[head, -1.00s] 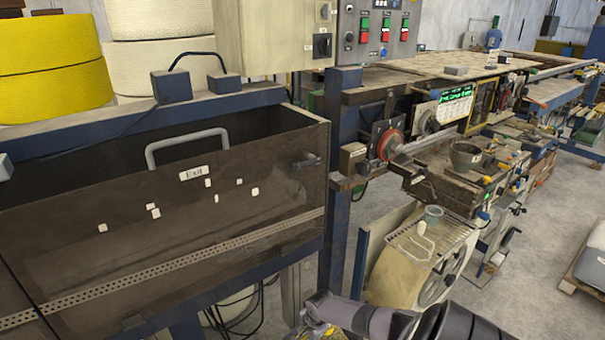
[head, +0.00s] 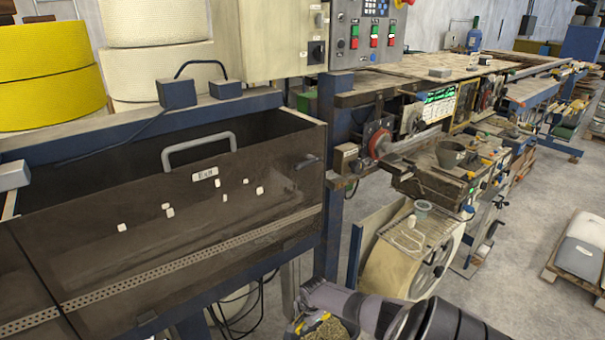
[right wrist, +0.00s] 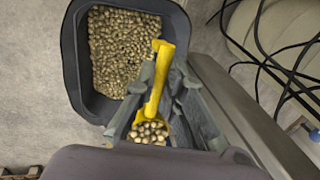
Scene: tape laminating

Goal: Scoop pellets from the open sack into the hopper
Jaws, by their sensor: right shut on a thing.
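My right gripper (right wrist: 163,80) is shut on a yellow scoop (right wrist: 158,72) in the right wrist view. Pale pellets (right wrist: 148,133) lie in the scoop's bowl. A dark, rounded-square container (right wrist: 80,75) with many tan pellets (right wrist: 120,50) inside lies below and beside the gripper; I cannot tell whether it is the hopper. In the head view my right arm reaches in from the bottom right, and pellets (head: 326,329) show at the bottom edge below its wrist. My left gripper is out of view. No open sack is clearly identifiable.
A dark tank with a handled front panel (head: 100,250) fills the left. A blue post (head: 327,150) stands beside it. A cream wheel housing (head: 392,268) stands near my right arm. Filled sacks (head: 585,240) lie on a pallet at right; the floor before it is clear.

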